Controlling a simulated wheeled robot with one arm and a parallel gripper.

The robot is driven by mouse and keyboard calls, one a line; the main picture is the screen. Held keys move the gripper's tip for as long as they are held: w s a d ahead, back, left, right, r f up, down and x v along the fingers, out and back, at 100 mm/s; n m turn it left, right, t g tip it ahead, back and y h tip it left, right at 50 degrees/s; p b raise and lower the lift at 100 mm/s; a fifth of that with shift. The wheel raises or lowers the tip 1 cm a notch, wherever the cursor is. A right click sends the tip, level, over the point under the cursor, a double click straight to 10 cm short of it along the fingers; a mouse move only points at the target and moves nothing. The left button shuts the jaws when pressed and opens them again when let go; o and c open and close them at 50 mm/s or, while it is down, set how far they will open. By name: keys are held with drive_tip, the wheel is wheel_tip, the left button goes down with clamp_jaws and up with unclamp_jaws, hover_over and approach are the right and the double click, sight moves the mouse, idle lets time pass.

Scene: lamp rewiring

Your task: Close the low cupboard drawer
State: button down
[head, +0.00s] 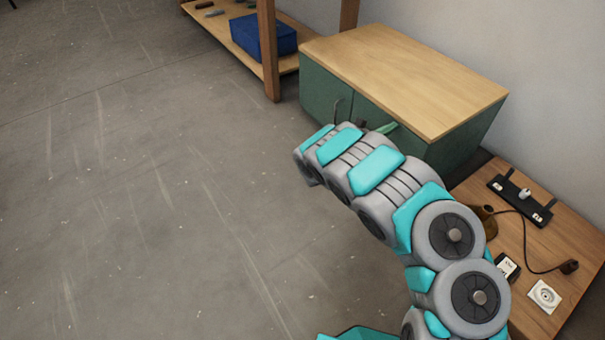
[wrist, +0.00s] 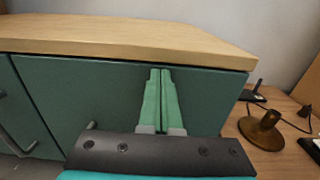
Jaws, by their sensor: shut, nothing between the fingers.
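The low cupboard (head: 400,70) has a pale wooden top and dark green fronts. Its green front panel (wrist: 95,95) fills much of the wrist view, below the wooden top (wrist: 120,35). A seam divides this panel from another at left, and I see no clear gap or pulled-out drawer. A curved metal handle (wrist: 18,145) shows at lower left. My gripper (wrist: 161,72) has its two green fingers together with nothing between them. They point at the panel just below the top's edge; contact cannot be told. In the head view my arm partly hides the cupboard front and my gripper (head: 387,128).
A low wooden table (head: 530,240) at right holds a power strip (head: 522,200), a white socket (head: 544,296) and a brown lamp part (wrist: 262,130) with a cord. A shelf with a blue box (head: 263,34) stands behind. The grey floor at left is clear.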

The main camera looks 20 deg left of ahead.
drive_tip(key=shift+w+d+r, duration=0.1)
drive_tip(key=shift+w+d, duration=0.05)
drive_tip(key=shift+w, duration=0.05)
drive_tip(key=p+v, duration=0.2)
drive_tip(key=v, duration=1.2)
drive_tip(key=s+d+r+m+g+h+p, duration=0.1)
drive_tip(key=s+d+r+m+g+h, duration=0.2)
drive_tip(key=d+r, duration=0.4)
drive_tip(key=s+d+r+m+g+h+p, duration=0.1)
drive_tip(key=s+d+r+m+g, duration=0.1)
drive_tip(key=d+r+m+g, duration=0.5)
drive_tip(key=s+d+r+m+h+p, duration=0.1)
drive_tip(key=s+d+r+m, duration=0.1)
drive_tip(key=d+r, duration=0.5)
drive_tip(key=s+d+r+m+g+y+p, duration=0.25)
drive_tip(key=s+d+m, duration=0.3)
drive_tip(key=s, duration=0.35)
drive_tip(key=s+d+r+m+g+y+p, duration=0.1)
drive_tip(key=s+d+r+m+g+y, duration=0.2)
drive_tip(key=s+d, duration=0.5)
drive_tip(key=s+a+m+y+p, duration=0.2)
drive_tip(key=s+a+m+y, duration=0.2)
drive_tip(key=s+a, duration=0.3)
drive_tip(key=s+a+r+m+y+p, duration=0.1)
drive_tip(key=s+a+m+y, duration=0.3)
drive_tip(key=s, duration=1.2)
drive_tip(key=a+y+p, duration=0.1)
drive_tip(key=a+y, duration=0.1)
drive_tip(key=a, duration=0.2)
drive_tip(key=shift+r, duration=0.25)
